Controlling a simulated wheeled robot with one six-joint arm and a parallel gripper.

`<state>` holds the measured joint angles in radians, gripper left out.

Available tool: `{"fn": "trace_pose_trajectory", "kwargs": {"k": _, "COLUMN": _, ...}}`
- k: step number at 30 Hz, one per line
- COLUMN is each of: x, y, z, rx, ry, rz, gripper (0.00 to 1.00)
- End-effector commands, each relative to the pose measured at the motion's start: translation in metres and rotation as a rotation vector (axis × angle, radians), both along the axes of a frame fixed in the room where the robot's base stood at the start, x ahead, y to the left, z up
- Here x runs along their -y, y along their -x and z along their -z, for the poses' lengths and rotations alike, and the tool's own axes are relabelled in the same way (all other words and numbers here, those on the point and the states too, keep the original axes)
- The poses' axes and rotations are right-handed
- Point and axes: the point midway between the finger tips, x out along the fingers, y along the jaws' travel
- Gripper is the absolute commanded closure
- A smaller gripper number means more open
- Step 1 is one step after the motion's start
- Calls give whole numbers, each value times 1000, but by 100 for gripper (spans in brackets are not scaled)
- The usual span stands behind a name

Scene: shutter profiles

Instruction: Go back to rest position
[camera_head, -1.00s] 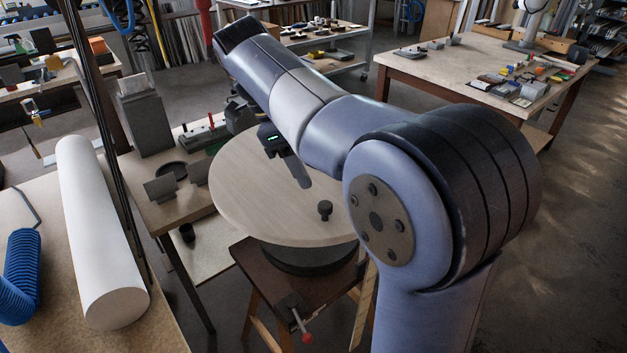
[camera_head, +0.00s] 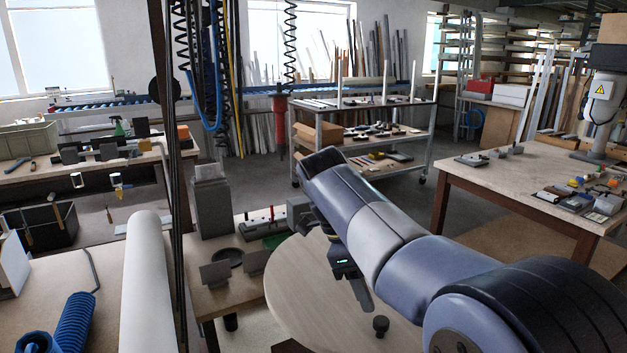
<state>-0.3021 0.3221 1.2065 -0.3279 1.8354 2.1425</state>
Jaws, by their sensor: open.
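My gripper (camera_head: 362,296) is at the end of my arm, above the round wooden tabletop (camera_head: 295,295). One dark finger shows pointing down; the other is hidden, and nothing is seen held. A small dark knob (camera_head: 381,324) stands on the tabletop, just right of and below the fingertip in the picture. My blue and grey arm crosses from the lower right toward the middle and hides part of the tabletop.
A small bench (camera_head: 208,300) with a grey box (camera_head: 211,205) stands left of the round top. A white cylinder (camera_head: 147,290) and blue hose (camera_head: 74,325) lie at the lower left. A table with parts (camera_head: 520,180) is at right. Open floor (camera_head: 400,195) lies behind my arm.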

Motion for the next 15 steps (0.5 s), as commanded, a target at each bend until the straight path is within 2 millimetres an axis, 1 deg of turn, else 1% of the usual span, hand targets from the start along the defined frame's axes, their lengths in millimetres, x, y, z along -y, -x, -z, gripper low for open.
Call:
{"fn": "trace_pose_trajectory", "kwargs": {"k": 1, "x": 4, "y": 2, "z": 9, "rx": -3, "ry": 1, "rz": 1, "gripper": 53}}
{"fn": "trace_pose_trajectory", "kwargs": {"k": 3, "x": 8, "y": 3, "z": 20, "rx": -3, "ry": 1, "rz": 1, "gripper": 53}}
{"fn": "trace_pose_trajectory", "kwargs": {"k": 9, "x": 19, "y": 7, "z": 48, "rx": -2, "ry": 0, "rz": 0, "gripper": 53}}
{"fn": "trace_pose_trajectory", "kwargs": {"k": 15, "x": 25, "y": 9, "z": 64, "rx": -1, "ry": 0, "rz": 0, "gripper": 53}}
